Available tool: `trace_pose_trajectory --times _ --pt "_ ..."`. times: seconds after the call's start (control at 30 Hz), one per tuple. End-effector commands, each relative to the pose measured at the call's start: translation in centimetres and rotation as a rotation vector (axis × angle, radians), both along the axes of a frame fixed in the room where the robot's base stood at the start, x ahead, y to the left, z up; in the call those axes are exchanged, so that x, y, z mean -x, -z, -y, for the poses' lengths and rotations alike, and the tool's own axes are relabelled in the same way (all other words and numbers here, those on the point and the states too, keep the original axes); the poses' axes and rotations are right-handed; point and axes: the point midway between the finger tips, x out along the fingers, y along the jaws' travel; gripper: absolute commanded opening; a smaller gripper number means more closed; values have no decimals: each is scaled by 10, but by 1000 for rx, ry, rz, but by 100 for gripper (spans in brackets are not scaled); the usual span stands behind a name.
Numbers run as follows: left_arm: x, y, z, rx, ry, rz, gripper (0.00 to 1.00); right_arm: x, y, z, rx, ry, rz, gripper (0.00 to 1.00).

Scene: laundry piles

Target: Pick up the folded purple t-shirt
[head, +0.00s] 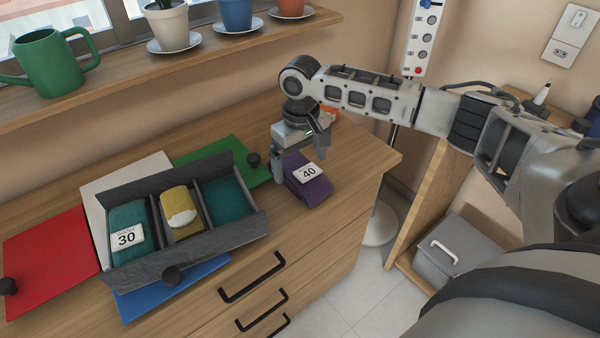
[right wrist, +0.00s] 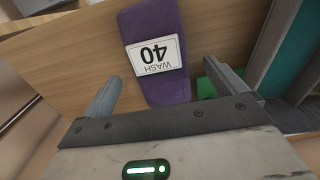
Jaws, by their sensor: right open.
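The folded purple t-shirt (head: 306,190) lies on the wooden dresser top, right of the divided box, with a white tag reading 40. In the right wrist view the purple t-shirt (right wrist: 157,88) lies ahead of and partly between the fingers, its tag reading WASH 40. My right gripper (head: 300,160) is over the shirt's far end in the head view. It also shows in the right wrist view (right wrist: 160,83), open, with one finger on each side of the shirt and a gap to both. My left gripper is not in view.
A grey divided box (head: 185,250) holds a teal folded item (head: 130,222) tagged 30 and a yellow one (head: 180,205); its right compartment looks empty. Red (head: 50,255), green (head: 215,155) and blue (head: 165,290) panels lie around it. A shelf (head: 200,50) with pots is behind.

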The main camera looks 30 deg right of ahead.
Motion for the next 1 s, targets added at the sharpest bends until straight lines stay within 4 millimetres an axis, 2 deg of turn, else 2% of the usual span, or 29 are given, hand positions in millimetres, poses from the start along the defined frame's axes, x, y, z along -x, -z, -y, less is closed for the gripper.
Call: trace_pose_trajectory --times 0.1,0.2,0.47,0.67,1.0 --pt "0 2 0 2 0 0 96 -3 19 0 0 0 -1 96" --pt "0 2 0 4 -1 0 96 -2 29 0 1 -1 0 96" --pt "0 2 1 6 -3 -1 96 -3 31 0 1 -1 1 96" --pt "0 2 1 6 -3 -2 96 -3 31 0 1 -1 1 44" --pt "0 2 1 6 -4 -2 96 -3 28 0 0 -1 3 44"
